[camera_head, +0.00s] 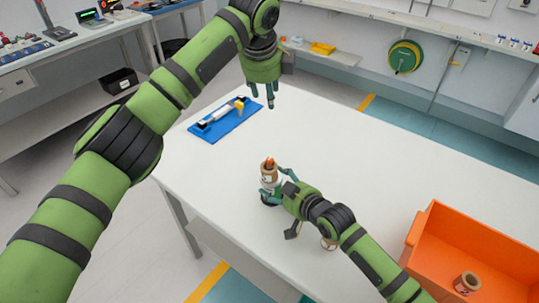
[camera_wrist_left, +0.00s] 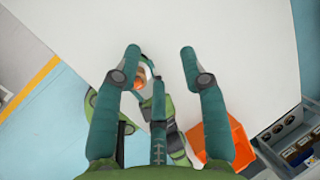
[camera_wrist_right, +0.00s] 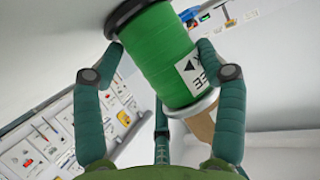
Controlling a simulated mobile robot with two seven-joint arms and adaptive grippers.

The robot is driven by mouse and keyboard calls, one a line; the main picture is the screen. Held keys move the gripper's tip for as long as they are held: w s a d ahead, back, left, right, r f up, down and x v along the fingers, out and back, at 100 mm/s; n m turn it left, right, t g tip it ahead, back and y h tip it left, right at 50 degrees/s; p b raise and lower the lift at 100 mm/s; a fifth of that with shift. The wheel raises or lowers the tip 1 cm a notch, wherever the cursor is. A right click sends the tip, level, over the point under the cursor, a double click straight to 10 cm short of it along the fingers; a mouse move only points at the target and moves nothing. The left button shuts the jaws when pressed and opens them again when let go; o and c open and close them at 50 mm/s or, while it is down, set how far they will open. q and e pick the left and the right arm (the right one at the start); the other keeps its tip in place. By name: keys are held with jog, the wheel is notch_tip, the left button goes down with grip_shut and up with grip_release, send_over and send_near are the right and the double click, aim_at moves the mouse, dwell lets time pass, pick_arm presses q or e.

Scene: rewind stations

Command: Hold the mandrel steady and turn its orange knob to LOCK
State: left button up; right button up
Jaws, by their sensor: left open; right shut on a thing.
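The mandrel stands upright on the white table with a brown core (camera_head: 268,173) around it and its orange knob (camera_head: 269,160) at the top. In the left wrist view the knob (camera_wrist_left: 139,84) shows small beyond the fingers. My right gripper (camera_head: 273,181) is shut from the side on the mandrel's green spool, below the knob. In the right wrist view, the fingers (camera_wrist_right: 160,52) lie on both sides of the green spool (camera_wrist_right: 158,62), which has a dark flange and a white label. My left gripper (camera_head: 262,98) is open and empty, above the table behind the mandrel. The knob's marks are too small to read.
A blue mat (camera_head: 213,132) with a white roller (camera_head: 224,116) lies at the table's back left. An orange crate (camera_head: 420,245) with a brown core (camera_head: 466,283) stands at the right. Another core (camera_head: 328,243) is beside my right arm. The table's right-hand middle is clear.

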aim_at(269, 158)
pick_arm(q)
jog(key=s+f+m+g, duration=0.2)
jog(key=s+g, duration=0.2)
jog(key=s, duration=0.3)
jog(key=f, duration=1.1)
jog(key=shift+d+f, duration=0.3)
jog(key=shift+d, duration=0.05)
grip_shut()
